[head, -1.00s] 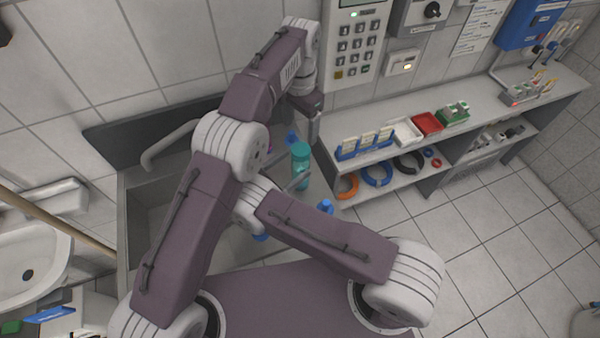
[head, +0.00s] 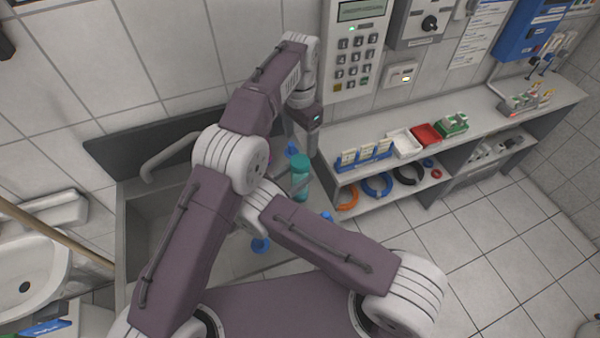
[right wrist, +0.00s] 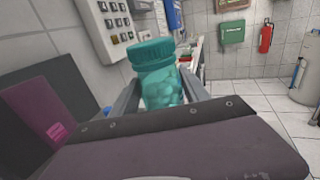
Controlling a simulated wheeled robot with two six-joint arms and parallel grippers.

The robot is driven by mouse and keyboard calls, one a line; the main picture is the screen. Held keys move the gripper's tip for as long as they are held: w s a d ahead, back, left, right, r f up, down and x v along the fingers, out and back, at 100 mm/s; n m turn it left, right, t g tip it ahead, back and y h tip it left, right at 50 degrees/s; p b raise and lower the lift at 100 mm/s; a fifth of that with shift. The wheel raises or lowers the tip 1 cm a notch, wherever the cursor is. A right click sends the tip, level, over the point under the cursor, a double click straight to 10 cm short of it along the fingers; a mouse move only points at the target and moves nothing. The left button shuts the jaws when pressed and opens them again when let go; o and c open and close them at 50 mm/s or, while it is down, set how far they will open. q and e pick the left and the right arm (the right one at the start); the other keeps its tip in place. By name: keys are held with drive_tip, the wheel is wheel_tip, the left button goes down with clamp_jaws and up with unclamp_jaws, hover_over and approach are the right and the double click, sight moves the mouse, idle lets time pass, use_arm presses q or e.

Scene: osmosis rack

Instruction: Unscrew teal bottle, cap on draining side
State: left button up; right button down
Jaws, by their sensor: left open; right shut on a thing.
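The teal bottle (head: 300,180) is upright over the right-hand side of the steel sink unit (head: 160,205). In the right wrist view it fills the middle, with its wide ribbed teal cap (right wrist: 151,54) on top and round shapes inside the see-through body. My right gripper (head: 293,186) is shut on the bottle's body, below the cap; its fingers show on both sides in the right wrist view (right wrist: 160,98). My left gripper (head: 312,150) is open, just above and behind the bottle's cap, apart from it as far as I can tell. Most of the draining side is hidden by my arms.
Small blue objects lie around the bottle: one behind (head: 291,148), one in front (head: 260,245), one partly hidden (head: 326,216). A faucet (head: 165,160) stands at the left. A shelf (head: 400,150) with trays and racks is close on the right.

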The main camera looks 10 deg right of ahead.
sight(300, 161)
use_arm(q)
drive_tip(key=m, duration=0.4)
drive_tip(key=shift+m, duration=0.4)
drive_tip(key=m, duration=0.6)
drive_tip(key=shift+m, duration=0.4)
drive_tip(key=m, duration=0.5)
drive_tip(key=shift+m, duration=0.4)
drive_tip(key=m, duration=0.4)
wheel_tip(300, 161, down, 8)
drive_tip(key=c, duration=1.5)
